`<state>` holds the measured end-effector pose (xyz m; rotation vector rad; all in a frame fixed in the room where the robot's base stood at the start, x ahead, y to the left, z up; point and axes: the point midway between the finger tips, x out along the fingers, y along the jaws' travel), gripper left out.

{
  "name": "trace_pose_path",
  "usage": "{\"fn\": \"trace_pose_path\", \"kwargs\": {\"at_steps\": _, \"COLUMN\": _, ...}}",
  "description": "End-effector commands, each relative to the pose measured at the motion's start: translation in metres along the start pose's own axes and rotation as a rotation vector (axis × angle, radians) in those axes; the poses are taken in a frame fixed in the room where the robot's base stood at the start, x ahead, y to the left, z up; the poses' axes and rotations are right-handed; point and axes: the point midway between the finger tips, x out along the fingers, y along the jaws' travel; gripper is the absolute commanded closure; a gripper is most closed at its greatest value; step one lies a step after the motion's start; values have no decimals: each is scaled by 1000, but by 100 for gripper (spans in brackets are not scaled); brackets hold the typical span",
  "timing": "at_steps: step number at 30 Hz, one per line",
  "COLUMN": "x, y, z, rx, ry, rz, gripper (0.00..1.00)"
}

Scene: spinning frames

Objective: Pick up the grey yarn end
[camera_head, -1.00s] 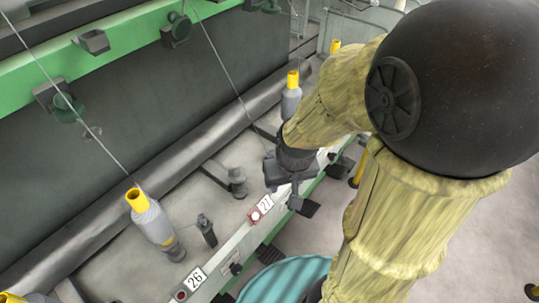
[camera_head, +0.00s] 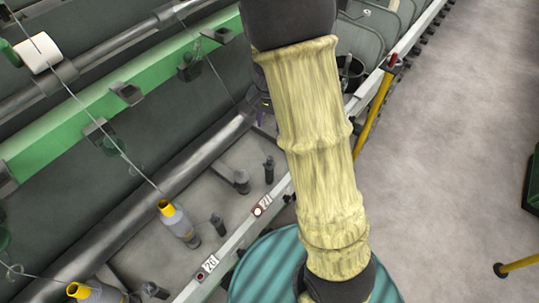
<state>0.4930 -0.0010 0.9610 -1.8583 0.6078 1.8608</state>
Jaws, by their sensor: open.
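A thin grey yarn (camera_head: 222,81) runs down from the green rail toward my gripper (camera_head: 261,106). Its lower end is too small to make out near the dark roller. My gripper shows only in part, as a small dark shape beside my sleeved arm, which hides the rest. It is open, and I cannot tell whether the yarn lies between its fingers. Another yarn (camera_head: 100,124) runs from a white spool at the upper left down to a grey bobbin with a yellow top (camera_head: 178,222).
A long dark roller (camera_head: 150,207) lies along the frame below the green rail (camera_head: 70,126). A second yellow-topped bobbin (camera_head: 95,292) stands at the lower left. Number plates 26 (camera_head: 209,264) and 27 mark the front rail. Grey floor (camera_head: 460,130) on the right is open beyond yellow posts.

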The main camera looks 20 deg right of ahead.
Motion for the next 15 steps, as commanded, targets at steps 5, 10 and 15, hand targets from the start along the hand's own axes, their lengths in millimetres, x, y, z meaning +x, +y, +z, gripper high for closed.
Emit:
{"fn": "trace_pose_path", "kwargs": {"at_steps": 5, "x": 1, "y": 0, "z": 0, "rx": -2, "ry": 0, "rz": 0, "gripper": 59}}
{"fn": "trace_pose_path", "kwargs": {"at_steps": 10, "x": 11, "y": 0, "z": 0, "rx": -3, "ry": -1, "rz": 1, "gripper": 59}}
{"fn": "trace_pose_path", "kwargs": {"at_steps": 15, "x": 38, "y": 1, "z": 0, "rx": -1, "ry": -3, "rz": 3, "gripper": 59}}
